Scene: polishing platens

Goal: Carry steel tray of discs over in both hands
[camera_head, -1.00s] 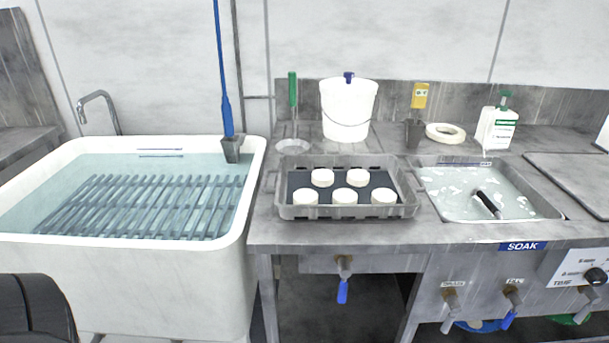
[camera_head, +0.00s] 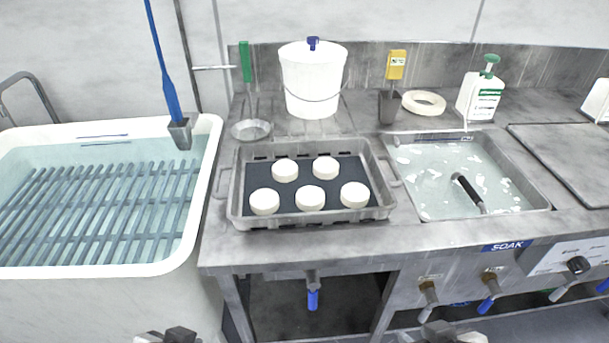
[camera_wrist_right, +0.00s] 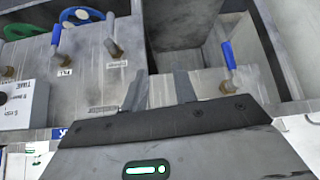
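The steel tray (camera_head: 318,219) sits on the metal counter between the white tub and the soak basin. It has a dark liner and a loop handle on each short side. Several white round discs (camera_head: 310,197) lie flat in it, in two rows. My right gripper (camera_head: 447,333) shows only partly at the bottom edge, below the counter front and away from the tray. In the right wrist view its two fingers (camera_wrist_right: 160,90) are apart with nothing between them. My left gripper (camera_head: 168,336) just shows at the bottom edge, mostly cut off, away from the tray.
The white tub (camera_head: 205,165) with slatted rack and water stands left. The soak basin (camera_head: 470,212) is close at the tray's right. Valves (camera_head: 312,290) stick out below the counter front.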

